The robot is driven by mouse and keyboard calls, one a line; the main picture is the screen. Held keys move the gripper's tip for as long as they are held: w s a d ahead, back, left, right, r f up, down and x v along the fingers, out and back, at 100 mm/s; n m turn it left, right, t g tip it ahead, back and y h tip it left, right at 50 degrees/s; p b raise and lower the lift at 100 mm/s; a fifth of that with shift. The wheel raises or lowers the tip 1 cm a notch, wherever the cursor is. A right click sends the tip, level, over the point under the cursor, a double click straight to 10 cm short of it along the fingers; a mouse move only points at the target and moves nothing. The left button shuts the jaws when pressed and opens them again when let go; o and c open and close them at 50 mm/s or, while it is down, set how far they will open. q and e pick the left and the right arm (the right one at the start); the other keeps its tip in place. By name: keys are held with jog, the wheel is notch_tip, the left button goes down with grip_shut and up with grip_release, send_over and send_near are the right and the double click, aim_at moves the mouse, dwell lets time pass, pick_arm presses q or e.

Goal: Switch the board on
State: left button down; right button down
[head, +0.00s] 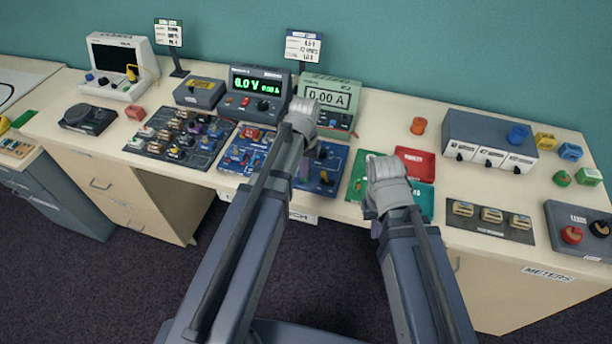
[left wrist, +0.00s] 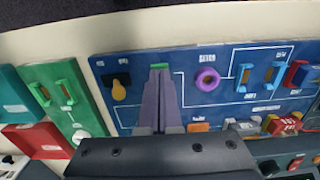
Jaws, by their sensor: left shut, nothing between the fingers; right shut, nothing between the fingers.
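The blue circuit board (head: 233,157) lies near the table's front edge, partly hidden by my left arm. Its yellow switch lever (head: 325,178) shows to the right of that arm. In the left wrist view the lever (left wrist: 118,90) sits on a dark plate at the board's left end. My left gripper (left wrist: 161,70) is shut and empty over the board, apart from the lever and to its right in that view. My right gripper (head: 376,229) is shut and empty near the front edge, by the green and red boards.
A power supply (head: 260,90) reading 6.0 V and a meter (head: 328,98) reading 0.00 A stand behind the board. A dark tray of parts (head: 178,138) lies left.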

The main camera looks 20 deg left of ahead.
pick_arm(q)
jog(key=shift+f+b, duration=0.45)
jog(key=shift+f, duration=0.05)
jog(key=shift+r, duration=0.2)
notch_tip(320, 180, up, 7)
jog(key=p, duration=0.7)
jog(key=shift+f, duration=0.1)
jog(key=s+d+m+y, duration=0.1)
jog(key=s+d+m, duration=0.2)
jog(key=s+d, duration=0.7)
jog(key=s, duration=0.4)
jog(key=shift+s+d+f+b, duration=0.15)
jog(key=shift+d+f+b, duration=0.1)
jog(key=shift+f+b, duration=0.15)
